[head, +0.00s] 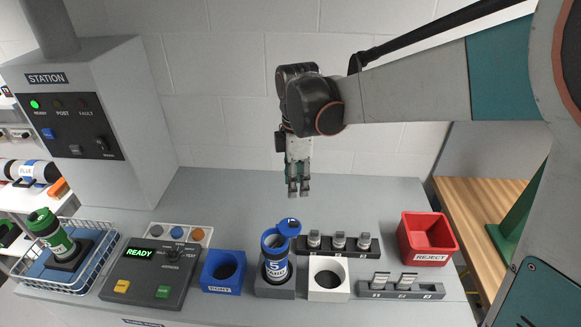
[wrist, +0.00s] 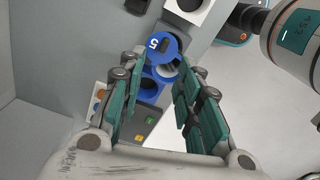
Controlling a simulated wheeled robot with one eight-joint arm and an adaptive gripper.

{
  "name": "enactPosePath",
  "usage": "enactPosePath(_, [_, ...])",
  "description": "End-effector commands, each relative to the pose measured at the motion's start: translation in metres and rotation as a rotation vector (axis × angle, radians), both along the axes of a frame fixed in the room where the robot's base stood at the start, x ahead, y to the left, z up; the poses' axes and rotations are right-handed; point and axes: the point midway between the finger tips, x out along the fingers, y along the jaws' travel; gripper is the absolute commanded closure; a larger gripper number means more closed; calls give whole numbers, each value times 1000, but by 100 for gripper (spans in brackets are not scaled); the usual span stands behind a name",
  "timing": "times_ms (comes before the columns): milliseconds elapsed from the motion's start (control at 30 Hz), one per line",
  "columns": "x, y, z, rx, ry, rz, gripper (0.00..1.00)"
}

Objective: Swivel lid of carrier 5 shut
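Carrier 5 (head: 275,269) is a blue and dark cylinder with a white label, standing upright in a grey block holder (head: 275,289). Its round blue lid (head: 288,227) is swung out to the right and back, leaving the mouth uncovered. In the wrist view the lid (wrist: 159,46), marked 5, sits beside the pale open mouth (wrist: 166,69). My gripper (head: 299,192) hangs pointing down above the back of the bench, behind and higher than the carrier. Its fingers (wrist: 157,78) are apart and empty, touching nothing.
A blue block (head: 222,272) stands left of the carrier and a white block (head: 328,279) right. The back bench is clear.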

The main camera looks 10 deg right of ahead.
Motion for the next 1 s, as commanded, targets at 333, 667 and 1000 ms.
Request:
enactPosePath(333, [17,6,11,0,0,306,68])
enactPosePath(667, [24,9,10,0,0,461,68])
enactPosePath(1000, [24,7,10,0,0,452,68])
